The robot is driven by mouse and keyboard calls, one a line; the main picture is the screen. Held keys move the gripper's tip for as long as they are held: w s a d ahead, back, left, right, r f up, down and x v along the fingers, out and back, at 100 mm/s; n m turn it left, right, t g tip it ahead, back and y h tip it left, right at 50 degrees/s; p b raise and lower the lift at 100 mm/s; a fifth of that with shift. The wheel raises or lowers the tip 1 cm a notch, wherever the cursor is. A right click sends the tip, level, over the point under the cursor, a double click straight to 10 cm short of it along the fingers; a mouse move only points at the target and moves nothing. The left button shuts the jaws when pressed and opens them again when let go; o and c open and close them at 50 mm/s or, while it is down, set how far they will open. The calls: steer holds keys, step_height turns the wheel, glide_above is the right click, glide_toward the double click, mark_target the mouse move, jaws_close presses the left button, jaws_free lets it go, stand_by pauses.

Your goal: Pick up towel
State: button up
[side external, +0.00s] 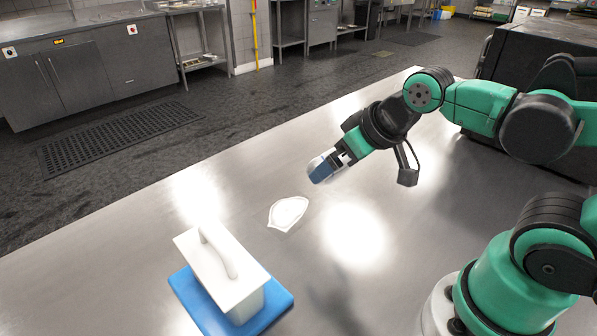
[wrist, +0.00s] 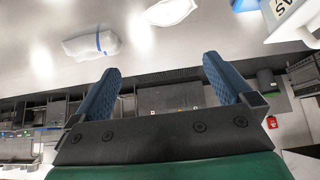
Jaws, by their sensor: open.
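The towel (wrist: 92,43) is a folded white cloth with a blue stripe, lying on the metal table in the upper left of the wrist view. In the side external view it is mostly hidden at my gripper; a white patch there may be part of it. My gripper (wrist: 161,68) is open, with two blue fingers and nothing between them. The towel shows beyond the left finger, apart from it in the picture. In the side external view my gripper (side external: 323,169) is over the table, tilted down to the left.
A white pointed dish-like piece (side external: 287,213) lies on the table (side external: 130,262). Nearer the camera, a white box with a handle (side external: 220,270) stands on a blue board (side external: 273,304). A black box-like unit (side external: 530,60) stands at the right. The table's left part is clear.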

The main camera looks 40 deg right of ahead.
stand_by(0.3)
steer(key=m+g, duration=0.5)
steer(key=m, duration=0.8)
glide_above(313, 164)
steer(key=s, duration=0.3)
steer(key=f, duration=0.2)
steer(key=d+f+m, duration=0.1)
steer(key=d, duration=0.1)
steer(key=w+d+f+m+g, duration=0.1)
steer(key=d+f+m, duration=0.1)
steer(key=w+d+f+m+g, duration=0.1)
steer(key=f, duration=0.1)
steer(key=shift+w+d+m, duration=0.15)
steer(key=shift+d+m, duration=0.15)
steer(key=shift+d, duration=0.1)
steer(key=shift+d+f, duration=0.2)
steer(key=shift+f, duration=2.9)
